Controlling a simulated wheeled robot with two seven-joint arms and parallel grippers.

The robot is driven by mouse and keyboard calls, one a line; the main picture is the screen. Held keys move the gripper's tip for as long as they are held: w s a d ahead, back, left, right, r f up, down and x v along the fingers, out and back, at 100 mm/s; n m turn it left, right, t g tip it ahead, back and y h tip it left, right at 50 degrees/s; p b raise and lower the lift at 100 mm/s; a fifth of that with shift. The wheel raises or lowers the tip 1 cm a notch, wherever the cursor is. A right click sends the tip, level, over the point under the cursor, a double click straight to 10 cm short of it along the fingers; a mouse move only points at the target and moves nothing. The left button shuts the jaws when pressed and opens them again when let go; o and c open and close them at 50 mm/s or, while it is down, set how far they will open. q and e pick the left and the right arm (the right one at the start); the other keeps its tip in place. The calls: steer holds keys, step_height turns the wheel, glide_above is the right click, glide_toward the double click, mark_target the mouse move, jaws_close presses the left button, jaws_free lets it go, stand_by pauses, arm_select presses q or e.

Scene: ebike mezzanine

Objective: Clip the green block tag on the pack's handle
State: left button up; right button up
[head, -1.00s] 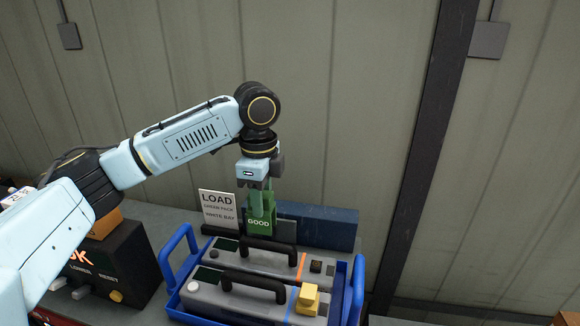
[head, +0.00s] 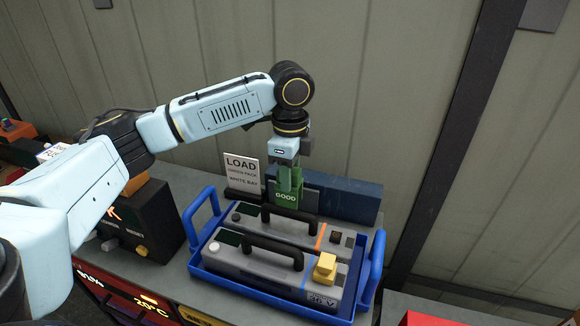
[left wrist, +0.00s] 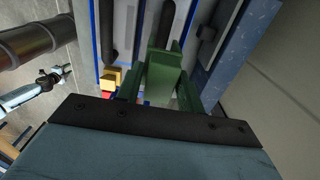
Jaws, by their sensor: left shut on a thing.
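My left gripper (head: 290,178) points down and is shut on the green block tag (head: 286,197), marked GOOD. It holds the tag upright just behind the rear pack's black handle (head: 291,214); I cannot tell whether they touch. The tag (left wrist: 163,75) also shows between the fingers in the left wrist view, hiding what lies straight beneath it. Two grey packs lie side by side in a blue tray (head: 196,268). The rear pack (head: 330,240) has an orange stripe. The front pack (head: 230,262) has a black handle (head: 262,245) and a yellow block (head: 325,267). My right gripper is out of view.
A white LOAD sign (head: 242,172) stands behind the tray, reading green pack, white bay. A dark blue box (head: 345,200) stands behind the packs. A dark control box (head: 145,232) is left of the tray. The corrugated wall closes off the back.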

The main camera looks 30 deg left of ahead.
mark_target(290, 211)
arm_select(q)
steer(key=shift+f, duration=3.7)
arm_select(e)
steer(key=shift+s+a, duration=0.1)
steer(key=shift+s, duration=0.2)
arm_select(q)
steer(key=shift+f, duration=0.5)
steer(key=o, duration=1.1)
steer(key=shift+c, duration=0.2)
step_height(290, 211, up, 13)
steer(key=shift+w+r+b, duration=0.1)
steer(key=shift+b, duration=0.7)
steer(key=shift+r+p, duration=0.85)
steer(key=shift+r, duration=2.25)
